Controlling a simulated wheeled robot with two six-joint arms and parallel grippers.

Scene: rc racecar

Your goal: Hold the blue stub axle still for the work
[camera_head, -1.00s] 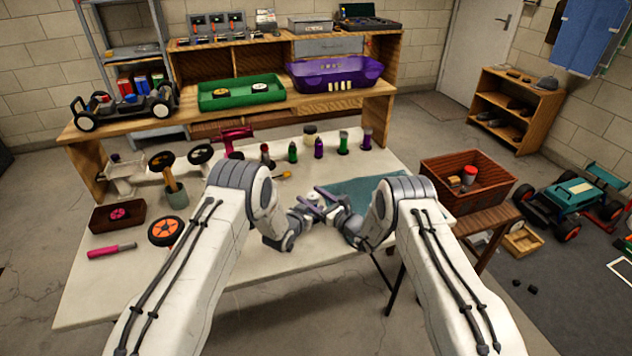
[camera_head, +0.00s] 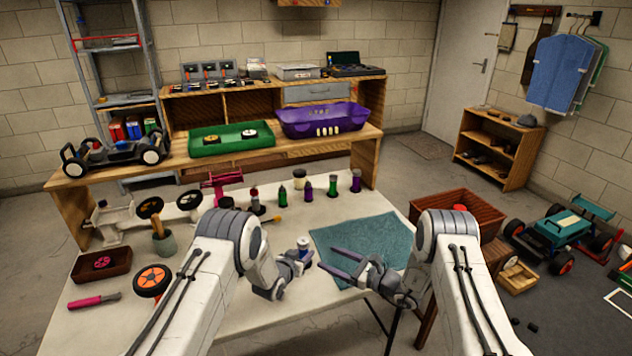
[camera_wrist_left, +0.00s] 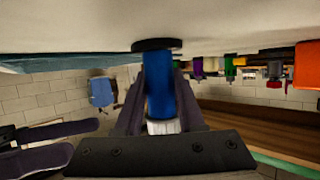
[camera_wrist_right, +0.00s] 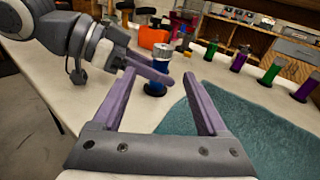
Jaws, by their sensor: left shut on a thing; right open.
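The blue stub axle (camera_wrist_left: 160,88) stands upright between the fingers of my left gripper (camera_head: 303,256), which is shut on it. Its dark round foot (camera_wrist_left: 157,44) is at the white tabletop in the upside-down left wrist view. My right gripper (camera_head: 328,258) is open and empty, a little to the right of the axle. Its fingers (camera_wrist_right: 152,92) spread apart and point toward it, not touching it.
A teal mat (camera_head: 365,240) lies beside the axle, partly under my right gripper. Several coloured bottles (camera_head: 308,189) stand behind. An orange wheel (camera_head: 152,280), a pink-handled tool (camera_head: 94,300) and a brown tray (camera_head: 101,266) are at the left. A wooden crate (camera_head: 458,208) is at the right.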

